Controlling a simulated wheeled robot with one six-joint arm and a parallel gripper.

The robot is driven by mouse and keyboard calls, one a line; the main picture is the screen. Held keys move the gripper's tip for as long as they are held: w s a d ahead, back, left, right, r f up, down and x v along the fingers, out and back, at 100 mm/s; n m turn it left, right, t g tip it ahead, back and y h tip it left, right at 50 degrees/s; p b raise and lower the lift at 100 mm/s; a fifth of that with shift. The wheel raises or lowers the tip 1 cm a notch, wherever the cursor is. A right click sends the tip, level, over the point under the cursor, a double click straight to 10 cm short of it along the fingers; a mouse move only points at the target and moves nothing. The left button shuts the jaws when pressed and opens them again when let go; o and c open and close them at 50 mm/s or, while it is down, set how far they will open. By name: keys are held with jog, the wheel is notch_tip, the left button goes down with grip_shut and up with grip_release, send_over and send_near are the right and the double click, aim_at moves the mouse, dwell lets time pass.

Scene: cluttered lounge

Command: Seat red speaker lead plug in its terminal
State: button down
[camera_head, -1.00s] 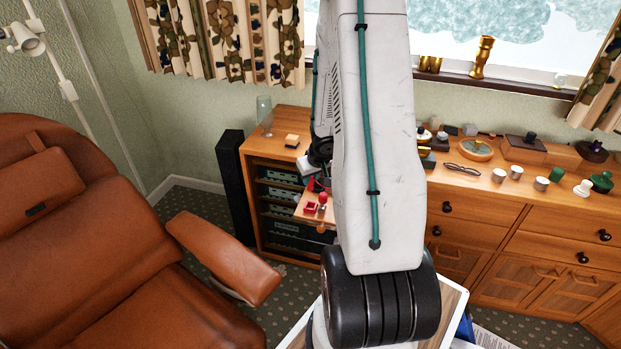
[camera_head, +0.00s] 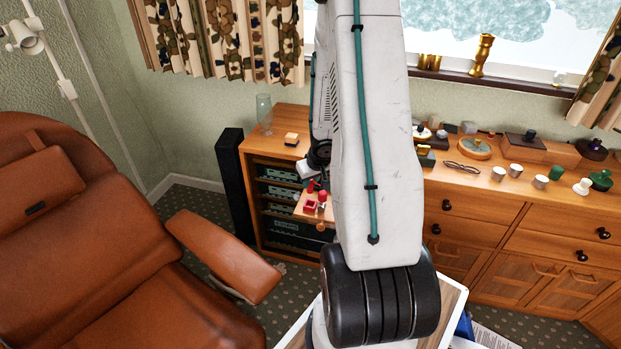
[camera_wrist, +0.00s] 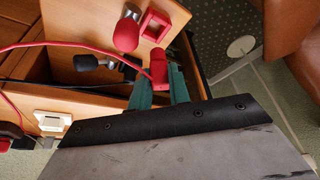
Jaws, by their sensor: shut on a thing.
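The red plug (camera_wrist: 158,68) stands between the teal fingers of my gripper (camera_wrist: 159,82), which is shut on it. Its thin red lead (camera_wrist: 75,44) runs off to the left in the wrist view. The plug (camera_head: 310,186) also shows as a small red shape in the head view. A square, hollow red terminal (camera_wrist: 155,26) sits on the wooden board (camera_wrist: 88,22), apart from the plug. The terminal (camera_head: 309,206) lies just below the plug in the head view. My arm hides most of the gripper there.
A red knob (camera_wrist: 127,32) with a metal end is beside the terminal. A black-ended piece (camera_wrist: 88,62) lies near the board's edge. A cabinet with shelved equipment (camera_head: 283,193), a tall black speaker (camera_head: 233,185) and a brown leather armchair (camera_head: 110,240) stand around.

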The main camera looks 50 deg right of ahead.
aim_at(312, 188)
jog(key=shift+f, duration=2)
jog(key=shift+f, duration=1.55)
jog(key=c, duration=1.2)
grip_release()
jog(key=shift+c, duration=0.2)
jog(key=v, duration=0.7)
jog(key=shift+s+r, duration=0.2)
jog(key=shift+r, duration=0.15)
